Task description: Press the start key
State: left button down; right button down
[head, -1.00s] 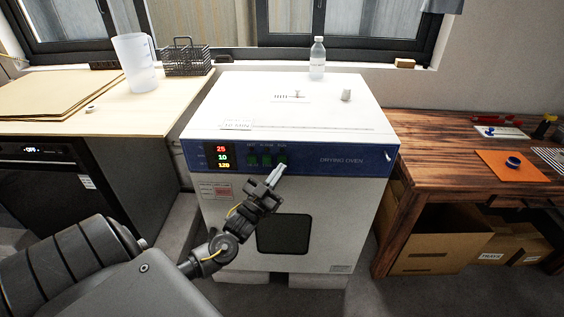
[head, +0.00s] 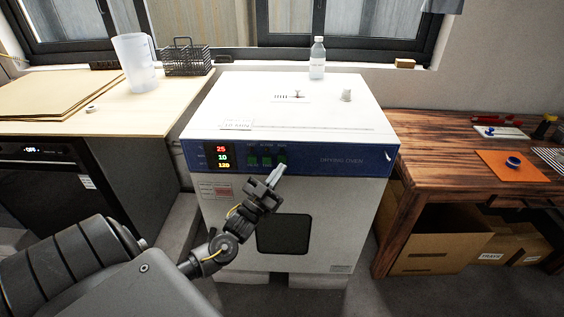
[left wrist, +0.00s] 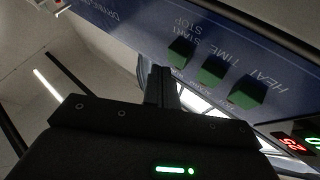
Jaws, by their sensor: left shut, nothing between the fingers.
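The drying oven (head: 230,200) stands in the middle of the head view, with a blue control strip across its upper front. Three green keys sit in a row on the strip. The start key (left wrist: 182,52), labelled START STOP, is the rightmost of them in the head view, where my gripper tip is close to it or overlaps it. My left gripper (head: 279,171) is shut and empty, its fingertips just below that key. In the left wrist view the shut fingers (left wrist: 161,85) point at the strip beside the start key; I cannot tell whether they touch it. My right gripper is not in view.
The display (head: 222,157) beside the keys reads 25, 10 and 120. A bench with a jug (head: 135,65) is at left, a wooden table (head: 440,150) at right.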

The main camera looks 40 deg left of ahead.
pick_arm(q)
jog(key=shift+w+a, duration=0.25)
jog(key=shift+w, duration=0.1)
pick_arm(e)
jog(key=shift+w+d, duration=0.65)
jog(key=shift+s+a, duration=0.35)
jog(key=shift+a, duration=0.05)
pick_arm(q)
jog(key=shift+w+a+b, duration=0.3)
jog(key=shift+w+a, duration=0.2)
jog(key=shift+w, duration=0.1)
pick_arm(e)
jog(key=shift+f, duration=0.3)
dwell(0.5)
pick_arm(q)
jog(key=shift+s+d+p, duration=0.65)
jog(key=shift+s+d, duration=0.1)
jog(key=shift+s, duration=0.2)
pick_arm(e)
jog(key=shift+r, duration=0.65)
